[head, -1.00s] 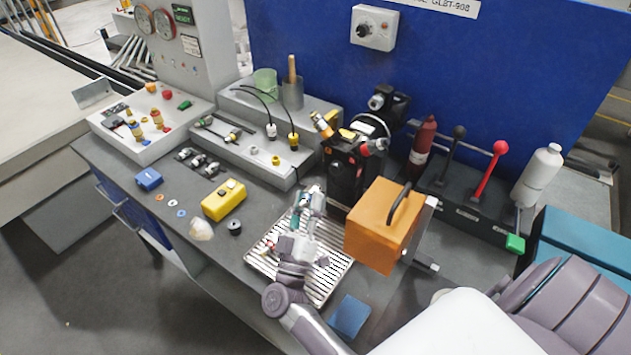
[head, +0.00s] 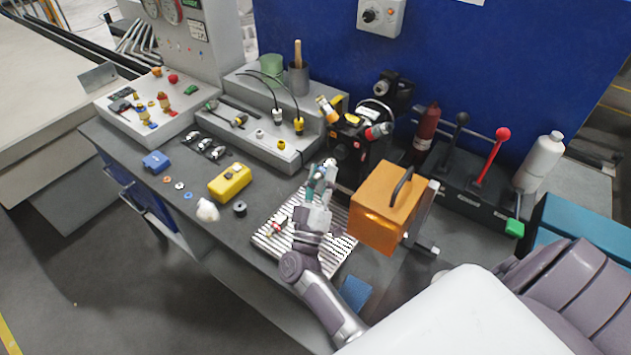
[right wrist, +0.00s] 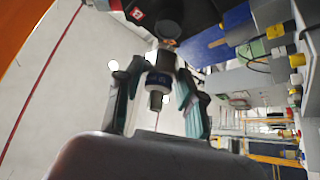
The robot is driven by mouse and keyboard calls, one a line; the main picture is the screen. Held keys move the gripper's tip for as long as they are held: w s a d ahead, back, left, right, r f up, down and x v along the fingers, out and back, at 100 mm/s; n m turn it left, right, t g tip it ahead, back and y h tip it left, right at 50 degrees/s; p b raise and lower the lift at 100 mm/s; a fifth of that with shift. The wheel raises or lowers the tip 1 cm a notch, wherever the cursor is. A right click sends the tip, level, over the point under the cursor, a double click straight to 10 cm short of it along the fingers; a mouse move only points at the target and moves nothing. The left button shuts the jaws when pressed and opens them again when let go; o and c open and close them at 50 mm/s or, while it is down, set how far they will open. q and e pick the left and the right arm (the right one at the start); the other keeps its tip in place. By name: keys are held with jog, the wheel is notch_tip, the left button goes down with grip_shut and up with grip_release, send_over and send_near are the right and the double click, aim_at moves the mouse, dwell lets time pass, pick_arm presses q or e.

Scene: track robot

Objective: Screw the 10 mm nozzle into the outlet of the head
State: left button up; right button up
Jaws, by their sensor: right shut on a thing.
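My right gripper (head: 322,177) is over the slatted tray, just in front of the black head (head: 347,150). In the right wrist view its two teal-padded fingers (right wrist: 158,92) are shut on a small dark grey nozzle (right wrist: 157,81) with a blue band. The nozzle lies in line with a dark round part (right wrist: 166,27) of the head, seen beyond it. I cannot tell whether they touch, and the outlet's opening is hidden. My left gripper is not in view.
An orange box (head: 380,215) with a black handle stands close right of the gripper. The slatted tray (head: 343,250) lies below, with a small red-and-white item on it. A yellow box (head: 229,182) and small rings lie left. A red-knobbed lever (head: 490,158) stands right.

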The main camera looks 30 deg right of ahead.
jog(key=shift+w+d, duration=0.25)
jog(key=shift+d, duration=0.4)
jog(key=shift+r+p, duration=0.1)
jog(key=shift+p, duration=0.35)
dwell(1.2)
jog(key=shift+w+d, duration=0.25)
jog(key=shift+d, duration=0.3)
jog(key=shift+w+d, duration=0.2)
jog(key=shift+d, duration=0.35)
jog(key=o, duration=1.3)
jog(key=shift+c, duration=0.2)
jog(key=shift+a, duration=0.15)
